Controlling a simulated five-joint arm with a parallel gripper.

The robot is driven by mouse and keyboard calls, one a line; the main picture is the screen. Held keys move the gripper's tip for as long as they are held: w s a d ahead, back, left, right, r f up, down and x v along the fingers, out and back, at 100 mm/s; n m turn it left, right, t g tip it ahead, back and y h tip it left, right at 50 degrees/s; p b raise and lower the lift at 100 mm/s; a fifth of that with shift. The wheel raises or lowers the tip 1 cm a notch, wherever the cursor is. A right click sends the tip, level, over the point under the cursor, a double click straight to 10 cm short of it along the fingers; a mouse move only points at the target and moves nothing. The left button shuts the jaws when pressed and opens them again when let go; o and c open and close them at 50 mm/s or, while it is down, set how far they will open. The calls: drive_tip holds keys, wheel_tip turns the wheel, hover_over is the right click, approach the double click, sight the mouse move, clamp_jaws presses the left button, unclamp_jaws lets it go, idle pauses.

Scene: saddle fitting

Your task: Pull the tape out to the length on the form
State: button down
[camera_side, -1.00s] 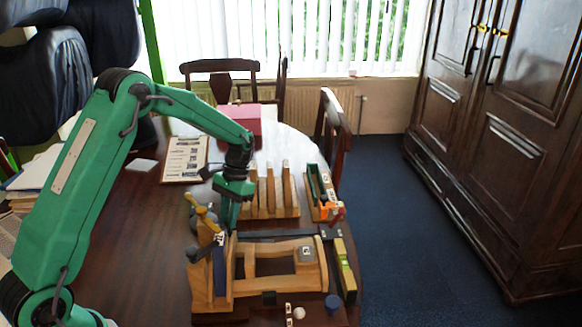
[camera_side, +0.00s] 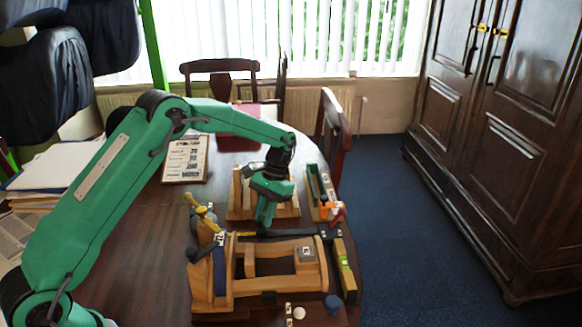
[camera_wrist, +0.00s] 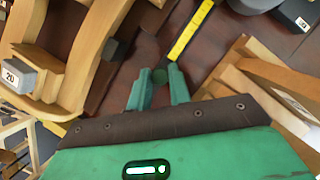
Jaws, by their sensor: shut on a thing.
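In the side view my gripper (camera_side: 265,222) is low over the table, just behind the wooden saddle frame (camera_side: 275,288). In the side view a short stretch of yellow tape (camera_side: 246,233) shows left of the fingers. A clipboard (camera_side: 186,159) with a printed sheet lies behind; its writing is too small to read.
A wooden rack (camera_side: 240,205) stands close behind my gripper. A green and orange tool holder (camera_side: 322,192) is to the right. A yellow level (camera_side: 345,270) lies near the table's right edge.

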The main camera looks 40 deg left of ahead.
drive_tip(key=shift+w+d, duration=2.4)
drive_tip(key=c, duration=1.3)
unclamp_jaws()
drive_tip(key=shift+r, duration=0.1)
drive_tip(key=v, duration=0.7)
drive_tip(key=shift+w+r, duration=0.15)
drive_tip(key=shift+r, duration=0.1)
drive_tip(key=shift+r, duration=0.15)
